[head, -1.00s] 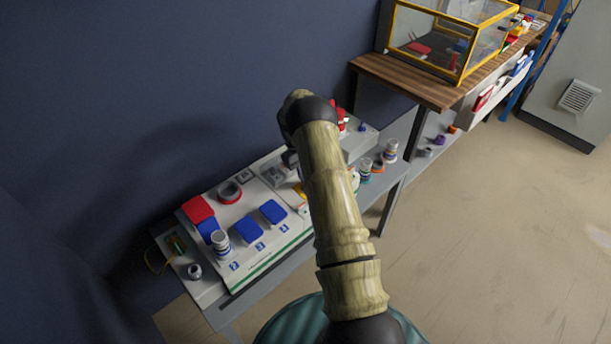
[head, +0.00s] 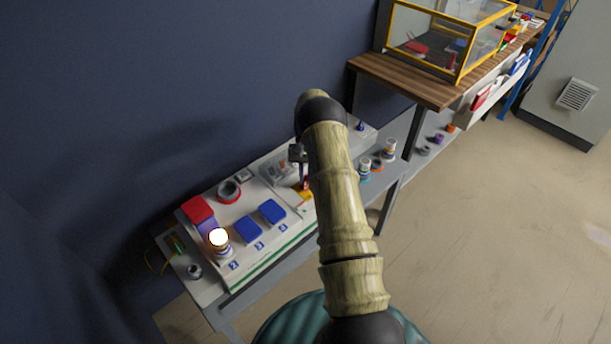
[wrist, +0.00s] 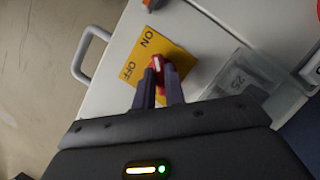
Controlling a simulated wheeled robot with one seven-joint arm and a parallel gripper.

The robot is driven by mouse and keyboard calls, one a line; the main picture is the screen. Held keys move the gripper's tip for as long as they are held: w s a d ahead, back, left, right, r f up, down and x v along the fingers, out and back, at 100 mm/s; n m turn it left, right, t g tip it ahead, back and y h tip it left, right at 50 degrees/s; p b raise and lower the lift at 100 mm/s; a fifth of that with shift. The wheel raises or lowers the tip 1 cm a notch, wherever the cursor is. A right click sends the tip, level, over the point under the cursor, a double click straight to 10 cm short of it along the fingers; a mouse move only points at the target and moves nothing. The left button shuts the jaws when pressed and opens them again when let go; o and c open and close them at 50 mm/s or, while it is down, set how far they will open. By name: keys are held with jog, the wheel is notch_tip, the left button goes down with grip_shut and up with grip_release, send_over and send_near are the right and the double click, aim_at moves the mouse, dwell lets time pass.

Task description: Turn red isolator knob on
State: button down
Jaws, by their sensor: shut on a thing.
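The red isolator knob (wrist: 170,72) sits on a yellow plate (wrist: 145,48) lettered ON and OFF in the wrist view. My gripper (wrist: 161,88) is shut on the knob, with a dark finger on either side of it. A white mark shows on the knob's top; the fingers partly hide the knob, and its exact setting is hard to tell. A lamp (head: 218,238) at the panel's left end glows bright.
The white panel carries blue socket covers (head: 272,211), a red cover (head: 198,209) and a red ring (head: 229,190). A grey handle (wrist: 88,52) stands near the plate. Several small connectors (head: 390,148) stand on the bench to the right. A wooden table (head: 420,92) holds a yellow-framed case.

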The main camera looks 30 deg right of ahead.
dwell(0.3)
jog(key=c, duration=1.5)
grip_release()
jog(key=shift+o, duration=0.2)
jog(key=p+v, duration=0.6)
jog(key=v, duration=1.1)
jog(key=shift+r, duration=0.2)
